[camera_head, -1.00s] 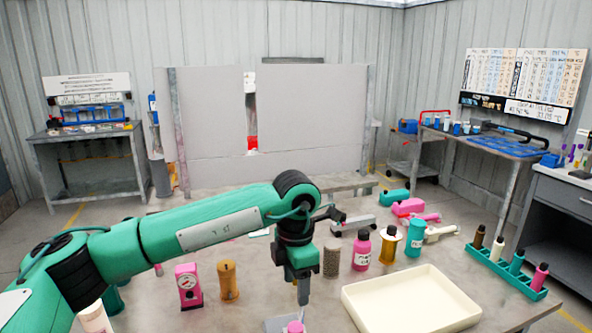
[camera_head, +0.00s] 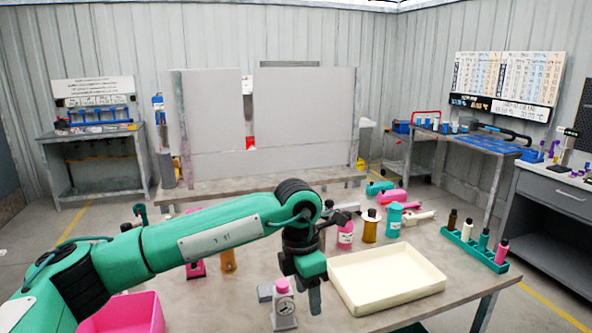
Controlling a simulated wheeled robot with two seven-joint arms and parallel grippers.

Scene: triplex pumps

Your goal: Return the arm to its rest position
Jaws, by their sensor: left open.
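My green left arm comes in from the left and reaches over the table (camera_head: 395,316). Its left gripper (camera_head: 314,298) points down, open and with nothing visible in it, just left of the cream tray (camera_head: 385,313). A grey device with a round dial and a pink cap (camera_head: 284,306) stands close to the left of the fingers; whether they touch cannot be told. My forearm partly hides a pink item (camera_head: 196,269) and an orange-brown cylinder (camera_head: 228,261). My right gripper is not in view.
A pink bottle (camera_head: 345,236), a yellow spool-like item (camera_head: 370,228) and a teal bottle (camera_head: 393,220) stand behind the tray. A teal rack (camera_head: 470,249) holds several small bottles at right. A pink bin (camera_head: 135,315) is at bottom left. The tray looks empty.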

